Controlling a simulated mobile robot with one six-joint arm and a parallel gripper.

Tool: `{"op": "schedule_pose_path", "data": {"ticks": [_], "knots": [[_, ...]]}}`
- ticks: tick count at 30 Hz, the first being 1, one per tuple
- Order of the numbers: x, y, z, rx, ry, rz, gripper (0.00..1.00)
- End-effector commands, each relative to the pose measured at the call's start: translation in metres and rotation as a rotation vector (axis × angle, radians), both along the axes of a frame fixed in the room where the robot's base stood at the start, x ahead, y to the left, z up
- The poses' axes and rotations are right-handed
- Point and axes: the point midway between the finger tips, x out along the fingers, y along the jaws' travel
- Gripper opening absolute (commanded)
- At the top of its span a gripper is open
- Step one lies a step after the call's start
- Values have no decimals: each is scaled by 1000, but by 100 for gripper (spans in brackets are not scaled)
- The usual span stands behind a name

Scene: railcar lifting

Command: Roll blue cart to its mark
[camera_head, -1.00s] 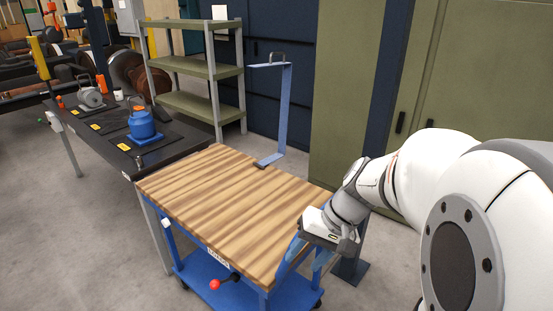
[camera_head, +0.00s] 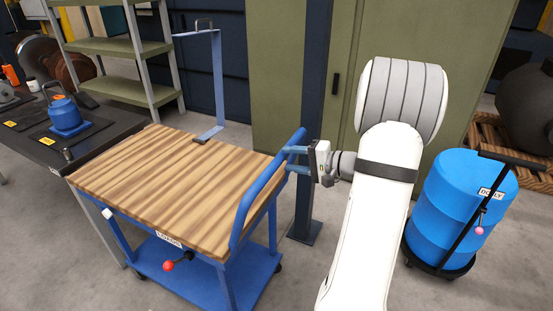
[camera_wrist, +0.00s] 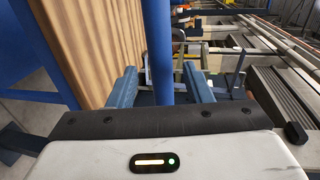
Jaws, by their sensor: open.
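The blue cart (camera_head: 205,284) has a striped wooden top and a lower blue shelf. Its blue push handle (camera_head: 243,212) stands at the right end of the top. A lever with a red knob (camera_head: 168,266) is on its front side, by a white label. My gripper (camera_head: 289,159) is at the handle's far part, with its fingers open. In the wrist view, the handle's blue bar (camera_wrist: 158,50) runs between the two open fingers, with gaps at both sides. I cannot make out a floor mark for the cart.
A dark table (camera_head: 42,148) with a blue canister (camera_head: 64,113) adjoins the cart's left. A dark post (camera_head: 304,205) stands close behind the handle. A blue drum (camera_head: 456,205) on a dolly is at right. Grey floor is open in front.

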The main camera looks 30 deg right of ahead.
Motion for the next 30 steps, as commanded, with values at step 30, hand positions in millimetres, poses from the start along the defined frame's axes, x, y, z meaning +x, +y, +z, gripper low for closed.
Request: {"op": "schedule_pose_path", "data": {"ticks": [30], "knots": [[31,25,-8,-1,1,-1,14]]}}
